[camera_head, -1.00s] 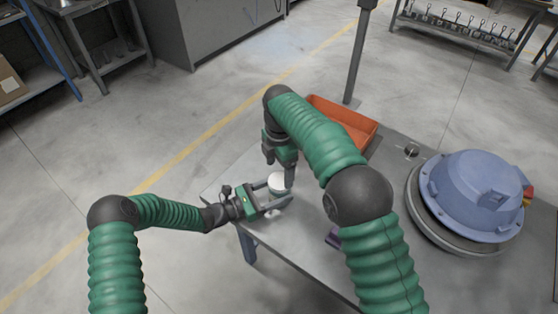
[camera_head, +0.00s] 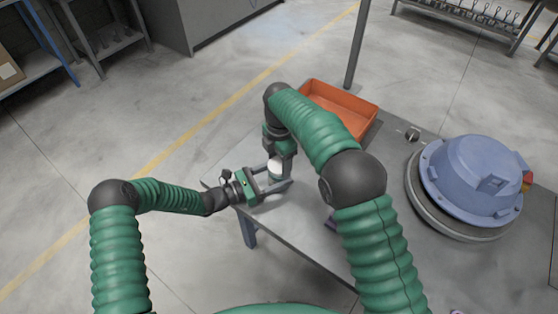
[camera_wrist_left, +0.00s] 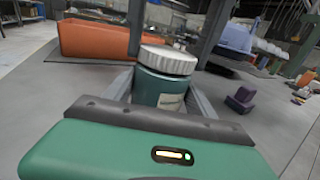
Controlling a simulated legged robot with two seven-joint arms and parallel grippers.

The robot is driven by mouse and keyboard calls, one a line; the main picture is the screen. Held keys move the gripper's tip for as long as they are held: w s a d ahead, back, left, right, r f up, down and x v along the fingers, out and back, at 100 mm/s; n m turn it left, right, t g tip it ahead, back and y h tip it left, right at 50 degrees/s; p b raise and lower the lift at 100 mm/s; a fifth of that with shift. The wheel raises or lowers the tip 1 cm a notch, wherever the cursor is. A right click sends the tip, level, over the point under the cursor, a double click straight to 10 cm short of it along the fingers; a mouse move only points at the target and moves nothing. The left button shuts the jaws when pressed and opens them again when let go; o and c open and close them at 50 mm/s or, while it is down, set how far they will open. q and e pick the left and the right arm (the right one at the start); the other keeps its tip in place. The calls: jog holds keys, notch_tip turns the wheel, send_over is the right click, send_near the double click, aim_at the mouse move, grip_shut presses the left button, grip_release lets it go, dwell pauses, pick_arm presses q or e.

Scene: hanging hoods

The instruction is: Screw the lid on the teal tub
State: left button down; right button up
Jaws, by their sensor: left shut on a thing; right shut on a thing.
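The teal tub (camera_wrist_left: 160,90) stands upright between the fingers of my left gripper (camera_head: 277,187), which is shut on it just above the table. A pale label shows on its side in the left wrist view. The white ribbed lid (camera_wrist_left: 168,60) sits at the tub's mouth; whether its thread is engaged I cannot tell. My right gripper (camera_head: 279,166) comes down from above, shut on the lid. Its dark fingers rise on both sides of the lid in the left wrist view. In the head view the lid (camera_head: 275,164) is partly hidden by the right gripper.
An orange bin (camera_head: 340,105) stands on the grey table (camera_head: 300,225) behind my right arm. A large blue domed housing (camera_head: 475,180) takes up the right side. A small purple block (camera_wrist_left: 240,98) lies on the table. The table's front-left edge is close to my left gripper.

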jog(key=shift+c, duration=1.3)
jog(key=m, duration=0.5)
pick_arm(q)
jog(key=shift+d, duration=0.1)
pick_arm(e)
jog(key=m, duration=0.3)
jog(key=shift+m, duration=0.4)
pick_arm(q)
jog(key=shift+s, duration=0.1)
pick_arm(e)
jog(key=m, duration=0.6)
jog(key=shift+a, duration=0.1)
jog(key=m, duration=0.3)
jog(key=shift+w, duration=0.1)
jog(key=m, duration=0.6)
jog(key=shift+m, duration=0.3)
jog(key=m, duration=0.3)
jog(key=shift+a, duration=0.1)
pick_arm(q)
jog(key=shift+d, duration=0.1)
pick_arm(e)
jog(key=m, duration=0.4)
jog(key=o, duration=1.6)
jog(key=shift+o, duration=0.2)
